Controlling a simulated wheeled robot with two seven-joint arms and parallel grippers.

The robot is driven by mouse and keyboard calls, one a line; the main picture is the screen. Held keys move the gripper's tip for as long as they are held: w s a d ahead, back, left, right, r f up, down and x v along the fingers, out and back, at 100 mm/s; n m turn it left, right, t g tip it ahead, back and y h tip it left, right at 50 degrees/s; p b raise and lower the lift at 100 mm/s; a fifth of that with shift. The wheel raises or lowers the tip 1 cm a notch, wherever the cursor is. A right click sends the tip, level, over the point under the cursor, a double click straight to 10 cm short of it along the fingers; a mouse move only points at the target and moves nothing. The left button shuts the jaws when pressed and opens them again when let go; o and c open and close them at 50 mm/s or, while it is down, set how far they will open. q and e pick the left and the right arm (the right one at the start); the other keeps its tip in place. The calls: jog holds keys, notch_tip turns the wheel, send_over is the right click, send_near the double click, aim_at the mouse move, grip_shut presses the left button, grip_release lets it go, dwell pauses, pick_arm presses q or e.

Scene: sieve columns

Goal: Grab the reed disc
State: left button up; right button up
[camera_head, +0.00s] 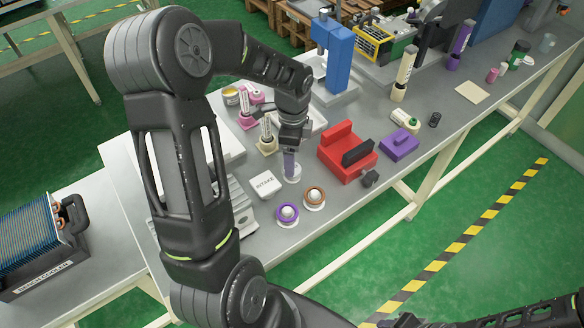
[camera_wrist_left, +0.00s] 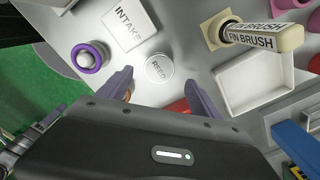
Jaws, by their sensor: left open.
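The reed disc (camera_wrist_left: 159,67) is a small round white disc lettered REED, lying flat on the grey table. In the head view the disc (camera_head: 292,175) shows just below my left gripper (camera_head: 290,163), which partly covers it. My left gripper (camera_wrist_left: 158,77) is open and points down; in the wrist view its two purple-grey fingers stand either side of the disc, with nothing held between them. At the bottom right of the head view my right gripper (camera_head: 398,321) is dark and partly cut off, away from the table.
A white INTAKE block (camera_head: 264,184) lies left of the disc. Purple-ringed (camera_head: 287,212) and brown-ringed (camera_head: 314,196) knobs stand in front. The fin brush (camera_wrist_left: 262,36) stands upright in its holder beside a white tray (camera_wrist_left: 258,82). A red block (camera_head: 345,155) stands to the right.

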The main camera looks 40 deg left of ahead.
pick_arm(q)
jog(key=shift+s+f+p, duration=0.1)
jog(key=shift+f+p, duration=0.2)
jog(key=shift+f, duration=1.65)
jog(key=shift+c, duration=0.2)
jog(key=c, duration=1.4)
jog(key=shift+r, duration=0.15)
notch_tip(320, 180, up, 10)
jog(key=shift+f+b, duration=0.1)
jog(key=shift+b, duration=0.55)
jog(key=shift+c, duration=0.2)
